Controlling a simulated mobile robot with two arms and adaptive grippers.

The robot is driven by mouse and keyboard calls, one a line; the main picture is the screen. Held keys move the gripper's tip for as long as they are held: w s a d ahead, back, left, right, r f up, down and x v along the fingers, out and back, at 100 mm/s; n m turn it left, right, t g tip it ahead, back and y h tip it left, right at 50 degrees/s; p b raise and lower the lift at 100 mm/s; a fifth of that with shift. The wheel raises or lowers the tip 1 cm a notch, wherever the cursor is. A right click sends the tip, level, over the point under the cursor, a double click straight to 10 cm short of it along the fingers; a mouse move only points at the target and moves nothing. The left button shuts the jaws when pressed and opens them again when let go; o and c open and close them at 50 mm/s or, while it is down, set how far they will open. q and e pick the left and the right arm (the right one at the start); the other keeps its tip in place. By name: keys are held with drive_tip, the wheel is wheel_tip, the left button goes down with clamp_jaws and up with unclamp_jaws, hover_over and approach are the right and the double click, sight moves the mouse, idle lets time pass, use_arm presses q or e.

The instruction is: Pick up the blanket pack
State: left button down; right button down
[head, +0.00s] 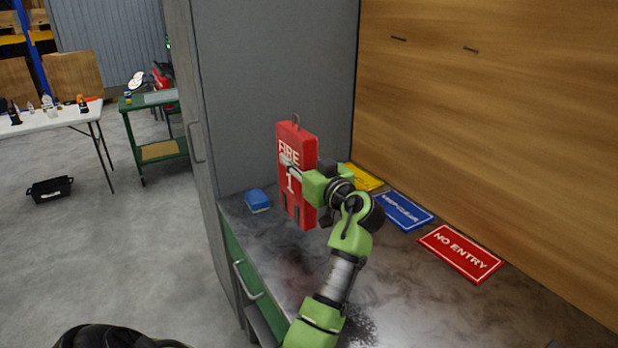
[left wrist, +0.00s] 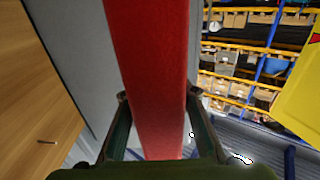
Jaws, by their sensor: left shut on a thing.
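The blanket pack (head: 297,205) is a red, flat, upright pack with white "FIRE" lettering, a "1" and a hanging loop on top. It is over the worktop in front of the grey cabinet side. My left gripper (head: 306,172) is shut on it, with a finger across its lettered front. Whether its lower end touches the worktop is hard to tell. In the left wrist view the pack (left wrist: 158,60) runs as a red band between the two fingers of my left gripper (left wrist: 159,96). My right gripper is not in view.
On the worktop (head: 400,310) lie a blue block (head: 257,200), a yellow sign (head: 364,178), a blue "KEEP CLEAR" sign (head: 404,211) and a red "NO ENTRY" sign (head: 460,252). A wooden panel (head: 490,110) rises behind. A green cart (head: 155,135) and white table (head: 60,116) stand at left.

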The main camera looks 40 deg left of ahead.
use_arm(q)
drive_tip(key=s+a+r+b, duration=0.1)
drive_tip(key=s+a+r, duration=0.2)
drive_tip(key=s, duration=0.6)
wheel_tip(320, 180, up, 2)
drive_tip(key=shift+s+r, duration=0.1)
drive_tip(key=shift+s, duration=0.1)
